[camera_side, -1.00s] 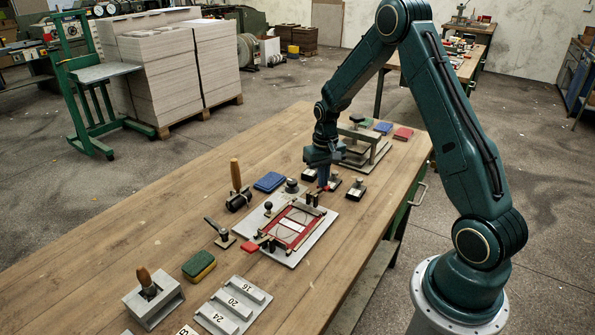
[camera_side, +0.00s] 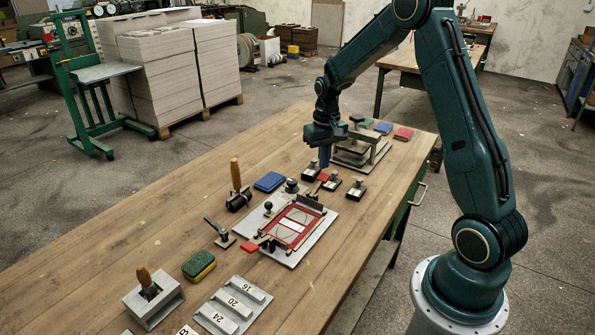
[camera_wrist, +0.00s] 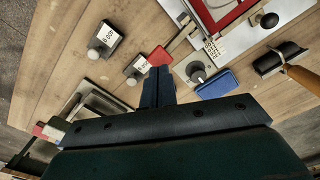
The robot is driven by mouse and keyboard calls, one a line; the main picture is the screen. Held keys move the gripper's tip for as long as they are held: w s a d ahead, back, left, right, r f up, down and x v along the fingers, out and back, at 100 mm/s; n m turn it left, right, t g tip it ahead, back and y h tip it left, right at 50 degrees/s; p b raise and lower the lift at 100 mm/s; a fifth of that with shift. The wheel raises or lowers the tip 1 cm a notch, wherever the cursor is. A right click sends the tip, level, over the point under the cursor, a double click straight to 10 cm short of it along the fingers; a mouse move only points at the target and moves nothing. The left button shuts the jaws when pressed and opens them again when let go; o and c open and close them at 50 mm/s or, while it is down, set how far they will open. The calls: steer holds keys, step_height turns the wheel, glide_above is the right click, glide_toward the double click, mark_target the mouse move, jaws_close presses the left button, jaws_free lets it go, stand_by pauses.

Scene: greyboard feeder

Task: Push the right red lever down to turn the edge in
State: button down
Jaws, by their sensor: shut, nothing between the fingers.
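The greyboard fixture, a grey plate (camera_side: 272,258) with a red frame (camera_side: 291,229), lies on the bench. The right red lever (camera_side: 322,177) shows its red end at the frame's far end, below my fingertips. In the wrist view its red tip (camera_wrist: 159,57) lies just beyond my fingers, with its arm running toward the frame. The left red lever (camera_side: 250,247) sticks out at the near end. My gripper (camera_side: 324,163) is shut and empty, pointing down above the right lever's end; the wrist view shows its closed fingers (camera_wrist: 157,85). I cannot tell whether it touches the lever.
Black labelled weights (camera_side: 356,188) stand close around the right lever. A blue pad (camera_side: 269,181), a black round knob piece (camera_side: 292,186) and a wooden-handled roller (camera_side: 237,190) are to the left. A grey press-like stand (camera_side: 362,152) is behind.

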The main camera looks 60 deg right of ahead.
mark_target(323, 177)
steer(key=shift+r, duration=1.9)
steer(key=s+a+r+n+t, duration=0.3)
steer(key=s+a+r, duration=0.5)
steer(key=a+r, duration=0.5)
steer(key=s+a+r+n+t, duration=0.1)
steer(key=s+a, duration=0.3)
steer(key=s, duration=0.3)
steer(key=s+a+r+n+t, duration=0.1)
steer(key=s+a+n, duration=0.1)
steer(key=s, duration=0.5)
steer(key=shift+s+a+t, duration=0.3)
steer(key=shift+s+a, duration=0.05)
steer(key=shift+a, duration=0.55)
